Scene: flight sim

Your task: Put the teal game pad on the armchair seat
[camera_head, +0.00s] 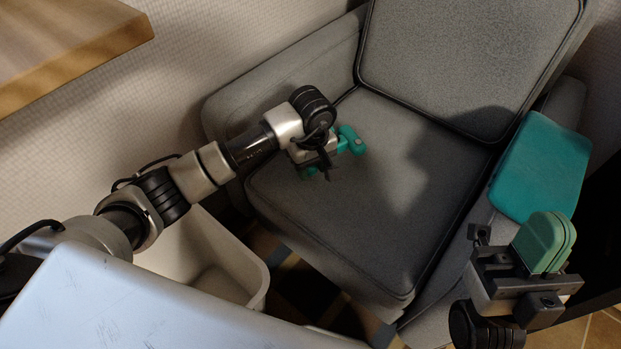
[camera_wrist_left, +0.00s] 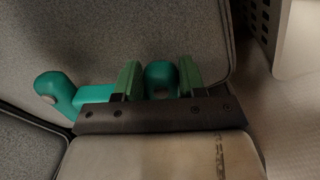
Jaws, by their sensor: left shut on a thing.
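The teal game pad (camera_head: 351,140) is a two-lobed controller. My left gripper (camera_head: 322,155) is shut on it over the left part of the grey armchair seat (camera_head: 400,190). In the left wrist view, one rounded grip of the game pad (camera_wrist_left: 160,80) sits between the green fingers of my left gripper (camera_wrist_left: 160,85). Its other grip sticks out to the left. I cannot tell whether the pad touches the seat. My right gripper (camera_head: 545,243) is at the lower right, near the chair's right arm, with its green fingers together and nothing seen between them.
A flat teal cloth or pad (camera_head: 541,166) lies on the chair's right arm. The backrest cushion (camera_head: 465,60) rises behind the seat. A pale bin (camera_head: 205,245) stands left of the chair. A wooden shelf edge (camera_head: 70,45) is at the upper left. The seat is otherwise clear.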

